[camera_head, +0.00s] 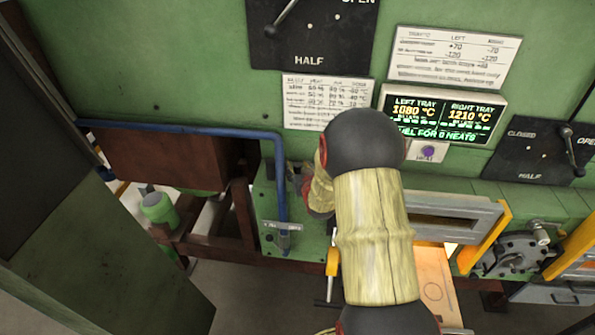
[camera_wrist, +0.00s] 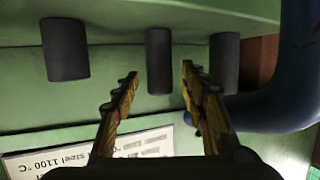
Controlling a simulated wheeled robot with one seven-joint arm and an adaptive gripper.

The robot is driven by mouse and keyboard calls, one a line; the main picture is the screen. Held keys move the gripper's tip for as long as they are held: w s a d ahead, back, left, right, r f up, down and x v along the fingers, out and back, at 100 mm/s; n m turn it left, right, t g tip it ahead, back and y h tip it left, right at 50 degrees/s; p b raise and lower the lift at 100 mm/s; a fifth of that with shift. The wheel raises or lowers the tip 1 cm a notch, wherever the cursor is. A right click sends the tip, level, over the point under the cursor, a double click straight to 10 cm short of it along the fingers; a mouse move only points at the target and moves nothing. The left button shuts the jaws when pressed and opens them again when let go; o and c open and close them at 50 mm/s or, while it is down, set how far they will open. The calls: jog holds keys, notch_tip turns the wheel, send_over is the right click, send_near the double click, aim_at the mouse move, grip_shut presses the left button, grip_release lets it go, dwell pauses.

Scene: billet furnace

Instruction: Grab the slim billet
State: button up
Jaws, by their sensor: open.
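Three dark grey cylindrical billets show in the wrist view, which looks upside down, since its placard text is inverted. They stand on a green shelf (camera_wrist: 120,30). The slim billet (camera_wrist: 159,62) is in the middle and looks narrowest. A thick billet (camera_wrist: 67,50) is at left and another fairly narrow billet (camera_wrist: 225,62) at right. My gripper (camera_wrist: 159,74) is open, with one fingertip to each side of the slim billet in the picture. Gaps show on both sides; I cannot tell how deep the billet sits between the fingers. In the head view my arm mostly hides this spot.
A blue pipe (camera_wrist: 275,100) curves close by on the right of the wrist view; it also shows in the head view (camera_head: 280,180). A steel placard (camera_wrist: 100,150) is behind the fingers. A furnace display (camera_head: 441,117) and a tray front (camera_head: 450,222) lie right of my arm.

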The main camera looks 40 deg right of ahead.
jog(key=c, duration=0.3)
jog(key=c, duration=0.8)
grip_shut()
